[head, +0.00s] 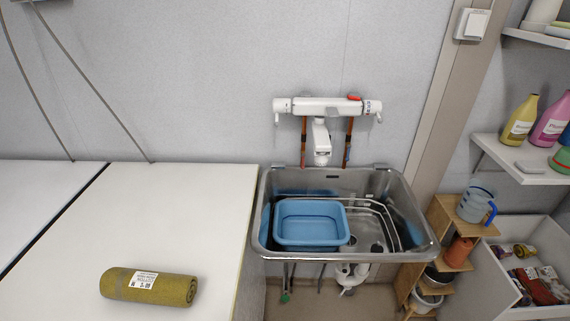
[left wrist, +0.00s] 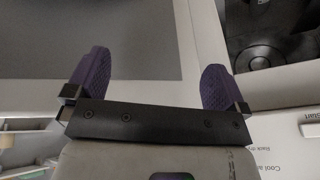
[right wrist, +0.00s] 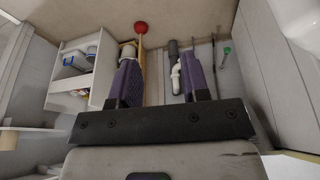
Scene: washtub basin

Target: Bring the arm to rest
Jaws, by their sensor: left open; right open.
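Neither of my arms shows in the head view. In the left wrist view my left gripper (left wrist: 152,85) is open, its two purple fingers wide apart with nothing between them. It faces a large grey panel, with a black part of an appliance at the upper right. In the right wrist view my right gripper (right wrist: 160,82) is open and empty. Beyond its fingers are the floor, a pale drain pipe (right wrist: 176,76) and a plunger with a red cup (right wrist: 141,27); the gripper appears apart from them.
A steel sink (head: 421,237) holds a blue basin (head: 312,243) and a wire rack, below a white mixer tap (head: 320,106). A rolled olive mat (head: 180,289) lies on the white counter (head: 170,220), which is otherwise clear.

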